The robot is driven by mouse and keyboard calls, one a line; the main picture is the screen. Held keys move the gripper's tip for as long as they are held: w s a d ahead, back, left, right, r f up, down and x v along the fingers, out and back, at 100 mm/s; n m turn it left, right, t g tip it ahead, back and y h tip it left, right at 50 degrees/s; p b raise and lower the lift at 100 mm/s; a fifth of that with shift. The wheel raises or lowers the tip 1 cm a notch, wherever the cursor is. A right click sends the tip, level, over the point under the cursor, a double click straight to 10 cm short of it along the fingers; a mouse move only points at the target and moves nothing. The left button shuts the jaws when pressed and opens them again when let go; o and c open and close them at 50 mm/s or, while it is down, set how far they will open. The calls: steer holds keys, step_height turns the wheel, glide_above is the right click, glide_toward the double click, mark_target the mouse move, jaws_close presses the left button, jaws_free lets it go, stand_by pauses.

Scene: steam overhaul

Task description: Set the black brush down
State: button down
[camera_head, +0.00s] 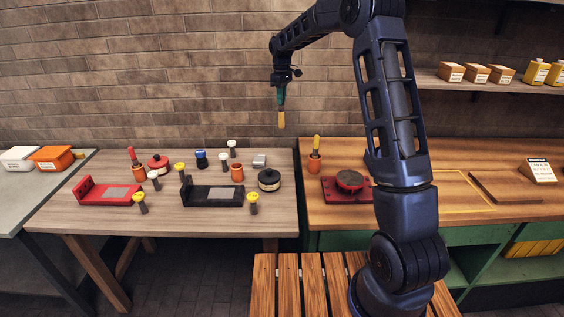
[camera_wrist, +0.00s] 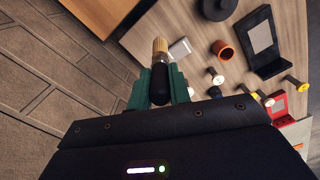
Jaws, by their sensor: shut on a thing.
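My gripper (camera_head: 281,98) is up in the air in front of the brick wall, above the gap between the two worktops. It is shut on the black brush (camera_wrist: 160,84), whose tan tip points down in the head view. In the wrist view the green fingers grip its black handle and the tan tip sticks out past them. The brush touches no surface. An orange cup (camera_head: 237,173) stands on the left table, below and left of my gripper. It looks empty in the wrist view (camera_wrist: 222,50).
The left table (camera_head: 110,216) carries a black stand (camera_head: 214,196), a red stand (camera_head: 108,194), a black round pot (camera_head: 269,180) and several knobbed pieces. Orange cups with a red-handled (camera_head: 139,171) and a yellow-handled brush (camera_head: 314,163) stand apart. The right bench (camera_head: 340,216) holds a red fixture (camera_head: 333,190).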

mark_target(283, 116)
step_height(283, 116, down, 20)
stand_by(0.6)
steer(key=shift+d, duration=0.1)
steer(key=c, duration=1.3)
jaws_free()
steer(key=shift+f, duration=0.1)
step_height(283, 116, up, 12)
steer(key=shift+d+r, duration=0.1)
steer(key=shift+r, duration=0.15)
steer(key=s+d+r+m+t, duration=0.2)
steer(key=s+d+r+m, duration=0.4)
steer(key=s+d+r, duration=1.25)
steer(key=s+d+f+m+t, duration=0.1)
steer(key=s+d+m, duration=0.2)
steer(key=s, duration=1.2)
steer(key=s+d+f+m+t, duration=0.1)
steer(key=s+d, duration=0.4)
steer(key=s, duration=1)
steer(key=f+m, duration=0.1)
steer(key=m, duration=0.1)
steer(key=shift+m+t, duration=0.3)
